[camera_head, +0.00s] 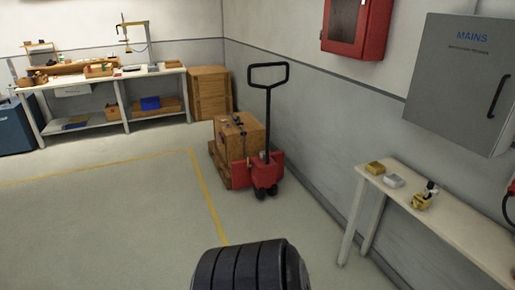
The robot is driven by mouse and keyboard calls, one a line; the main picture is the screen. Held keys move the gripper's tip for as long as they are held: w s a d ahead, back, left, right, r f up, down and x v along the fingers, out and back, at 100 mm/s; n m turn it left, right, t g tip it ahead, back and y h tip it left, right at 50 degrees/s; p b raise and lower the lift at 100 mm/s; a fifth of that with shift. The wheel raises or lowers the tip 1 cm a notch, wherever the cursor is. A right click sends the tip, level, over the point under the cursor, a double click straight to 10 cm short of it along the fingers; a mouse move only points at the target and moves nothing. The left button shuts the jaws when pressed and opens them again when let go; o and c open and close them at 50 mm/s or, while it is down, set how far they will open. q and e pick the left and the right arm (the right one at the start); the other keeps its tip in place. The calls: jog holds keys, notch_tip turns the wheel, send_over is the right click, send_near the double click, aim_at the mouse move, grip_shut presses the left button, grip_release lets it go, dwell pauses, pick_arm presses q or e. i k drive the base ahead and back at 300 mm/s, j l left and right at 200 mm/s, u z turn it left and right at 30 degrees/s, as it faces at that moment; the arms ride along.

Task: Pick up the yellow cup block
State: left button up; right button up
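A small yellow block (375,168) sits near the far left end of a narrow pale bench (459,223) along the right wall. Further along the bench is a second yellow piece (421,202), with a dark and white item standing at it. The pieces are too small to tell which one is the cup block. A pale grey block (393,181) lies between the two. Neither of my grippers shows in this view.
A red pallet jack (265,172) with a wooden crate (238,137) stands by the wall. A black ribbed round object (250,267) fills the bottom centre. A grey MAINS cabinet (461,85) hangs above the bench. Open floor (110,225) lies left.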

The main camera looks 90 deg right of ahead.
aim_at(376, 167)
jog(key=z, duration=3.7)
jog(key=i+l, duration=0.1)
jog(key=i, duration=0.3)
jog(key=i+l, duration=0.1)
jog(key=i, duration=0.3)
jog(key=z, duration=0.05)
